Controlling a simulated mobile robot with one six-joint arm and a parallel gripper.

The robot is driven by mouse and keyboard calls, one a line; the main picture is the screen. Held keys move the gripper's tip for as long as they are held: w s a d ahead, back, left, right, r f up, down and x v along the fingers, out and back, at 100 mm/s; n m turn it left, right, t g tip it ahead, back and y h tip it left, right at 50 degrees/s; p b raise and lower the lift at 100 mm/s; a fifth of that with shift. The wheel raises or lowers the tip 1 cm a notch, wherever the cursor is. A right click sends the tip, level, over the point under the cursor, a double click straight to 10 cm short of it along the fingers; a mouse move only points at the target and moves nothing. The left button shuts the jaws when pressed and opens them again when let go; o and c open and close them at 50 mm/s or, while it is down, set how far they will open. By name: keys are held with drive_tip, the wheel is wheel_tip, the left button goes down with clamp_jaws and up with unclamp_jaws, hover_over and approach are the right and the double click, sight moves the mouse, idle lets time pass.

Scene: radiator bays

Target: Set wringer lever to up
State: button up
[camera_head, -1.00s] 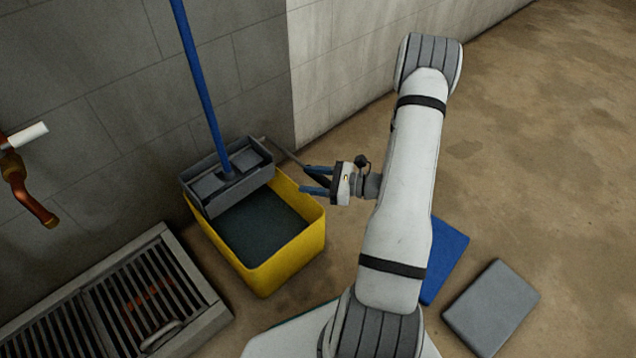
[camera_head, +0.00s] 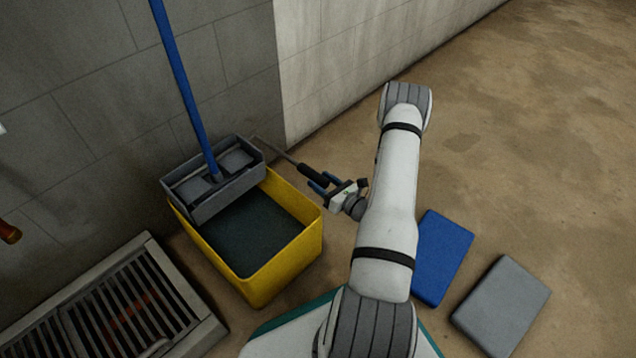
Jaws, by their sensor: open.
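The wringer (camera_head: 216,183) is a grey box seated on the back-left rim of the yellow bucket (camera_head: 281,258). The wringer lever (camera_head: 282,152) is a thin metal rod that runs from the wringer's right side, sloping down to the right, and ends in a black grip (camera_head: 311,172). My gripper (camera_head: 321,183) is open, with blue fingertips at the black grip's lower end. It appears to have the grip between or just beside its fingers; I cannot tell whether they touch.
A blue mop handle (camera_head: 181,87) rises from the wringer. A metal floor grate (camera_head: 119,303) lies at the lower left. A blue slab (camera_head: 443,257) and a grey slab (camera_head: 502,305) lie on the floor right of my arm. Walls stand behind the bucket. The floor at right is clear.

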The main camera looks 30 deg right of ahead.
drive_tip(key=shift+w+a, duration=0.25)
drive_tip(key=shift+w, duration=0.4)
clamp_jaws()
